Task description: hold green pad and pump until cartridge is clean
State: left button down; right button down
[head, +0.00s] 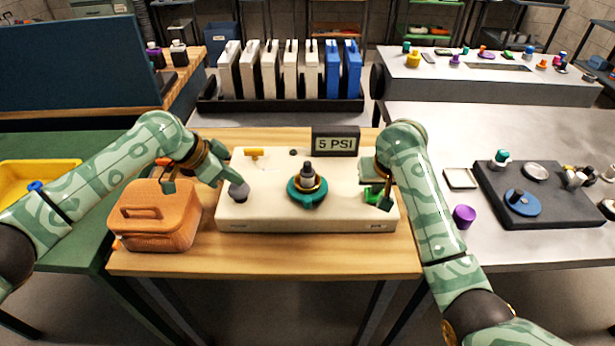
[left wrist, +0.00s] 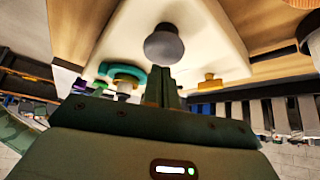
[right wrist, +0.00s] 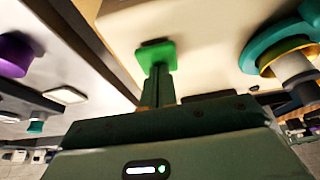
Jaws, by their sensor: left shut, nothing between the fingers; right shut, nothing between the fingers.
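A cream machine (head: 275,210) stands on the wooden bench. The green pad (head: 372,198) is at its right end and a grey dome-shaped knob (head: 239,192) at its left. A grey cartridge-like part (head: 309,176) stands upright in a teal ring (head: 307,195) between them. The display (head: 335,141) behind reads "5 PSI". My left gripper (left wrist: 160,80) is shut and empty, its fingertips at the grey knob (left wrist: 164,44). My right gripper (right wrist: 158,75) is shut and empty, its fingertips at the green pad (right wrist: 155,52). I cannot tell whether either touches.
An orange lidded box (head: 158,220) stands left of the machine, under my left arm. A yellow knob (head: 254,152) sits at the machine's back left. To the right, a steel table holds a dark tray (head: 545,215) and a purple cup (head: 464,216). White and blue cases (head: 333,70) stand behind.

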pick_arm(q)
jog(key=shift+r, duration=0.15)
notch_tip(320, 180, up, 7)
dwell(0.8)
pick_arm(e)
notch_tip(320, 180, up, 7)
dwell(0.6)
dwell(0.4)
